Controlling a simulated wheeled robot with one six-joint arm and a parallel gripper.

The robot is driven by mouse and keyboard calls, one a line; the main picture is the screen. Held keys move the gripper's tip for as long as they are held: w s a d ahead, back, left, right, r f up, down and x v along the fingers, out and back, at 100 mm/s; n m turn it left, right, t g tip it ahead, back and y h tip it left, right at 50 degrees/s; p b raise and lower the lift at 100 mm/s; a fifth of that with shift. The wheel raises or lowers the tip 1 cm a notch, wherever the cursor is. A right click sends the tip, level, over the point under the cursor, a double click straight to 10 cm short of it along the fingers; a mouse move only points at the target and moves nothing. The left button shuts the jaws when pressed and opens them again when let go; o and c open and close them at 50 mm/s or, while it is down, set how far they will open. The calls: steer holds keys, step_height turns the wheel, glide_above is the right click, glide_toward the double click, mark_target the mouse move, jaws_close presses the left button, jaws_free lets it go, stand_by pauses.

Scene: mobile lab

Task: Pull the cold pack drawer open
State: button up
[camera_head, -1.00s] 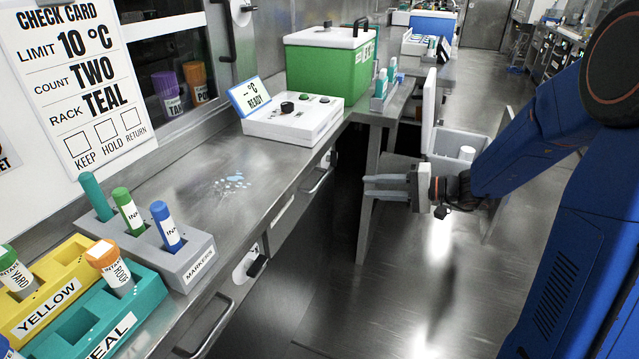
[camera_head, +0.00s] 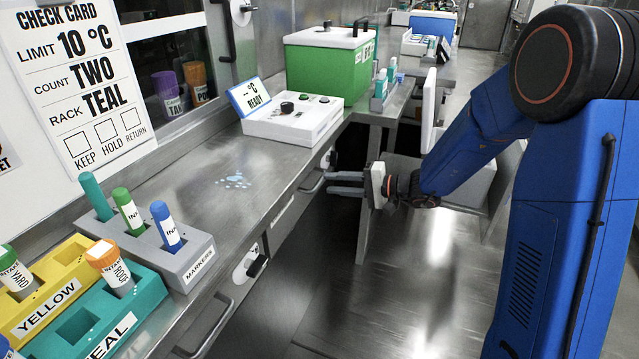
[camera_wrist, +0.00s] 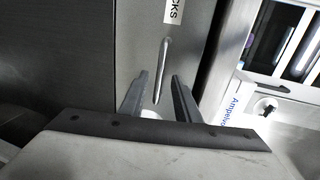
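The drawer front (camera_wrist: 136,50) in the wrist view is grey metal, with a white label (camera_wrist: 174,10) whose visible letters read "CKS". Its bar handle (camera_wrist: 164,60) lies between the two fingers of my gripper (camera_wrist: 158,80), with a gap on both sides. My gripper is open and holds nothing. In the head view my gripper (camera_head: 330,183) points left at the bench front, close to the drawer handle (camera_head: 314,184). The drawer looks shut, flush with the bench front. The far finger contact is too small to tell in the head view.
Another handle (camera_head: 212,322) and a black-knobbed lock plate (camera_head: 250,262) are on the nearer bench front. The benchtop (camera_head: 200,190) holds a white control box (camera_head: 290,124), a green cooler (camera_head: 325,65) and a grey marker rack (camera_head: 195,262). Floor before the drawers is clear.

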mark_target(320, 181)
steer(key=shift+x, duration=2.75)
jaws_close()
